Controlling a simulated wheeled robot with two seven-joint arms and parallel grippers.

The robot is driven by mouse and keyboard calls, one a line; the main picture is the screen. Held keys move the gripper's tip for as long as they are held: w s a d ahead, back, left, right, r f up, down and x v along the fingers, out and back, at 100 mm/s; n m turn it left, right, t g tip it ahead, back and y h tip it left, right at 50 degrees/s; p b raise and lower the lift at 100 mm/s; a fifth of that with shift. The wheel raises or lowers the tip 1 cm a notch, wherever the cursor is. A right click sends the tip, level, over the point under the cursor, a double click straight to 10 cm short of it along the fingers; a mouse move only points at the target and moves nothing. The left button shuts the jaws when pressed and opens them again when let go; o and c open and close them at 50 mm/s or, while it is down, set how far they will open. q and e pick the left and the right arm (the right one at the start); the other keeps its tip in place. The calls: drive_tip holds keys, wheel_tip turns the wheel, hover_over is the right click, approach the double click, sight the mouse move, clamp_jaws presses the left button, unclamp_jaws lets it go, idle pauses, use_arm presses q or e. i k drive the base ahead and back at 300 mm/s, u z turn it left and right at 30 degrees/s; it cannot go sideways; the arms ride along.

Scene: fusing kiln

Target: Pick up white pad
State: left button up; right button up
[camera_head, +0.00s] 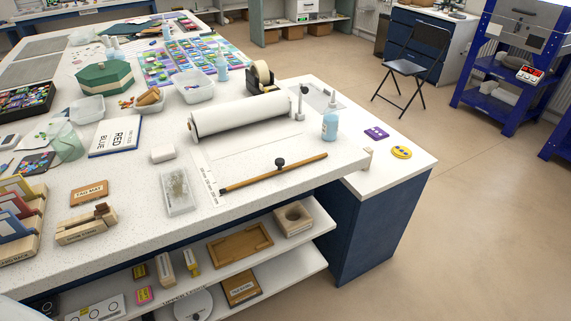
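A small white pad-like block (163,153) lies flat on the speckled white worktop (240,210). It sits between the book marked RED and BLUE and the big white roll, behind a clear shallow tray. Nothing covers it and nothing is touching it that I can make out. Neither of my grippers shows in the head view.
A white paper roll (240,118) lies right of the block, and a clear tray (178,192) is in front. A RED BLUE book (115,137) is to the left. A wooden bar (272,173) lies front right. Shelves (260,265) sit below the worktop edge. Floor at right is largely clear.

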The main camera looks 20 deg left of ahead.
sight(167, 152)
drive_tip(key=u, duration=1.55)
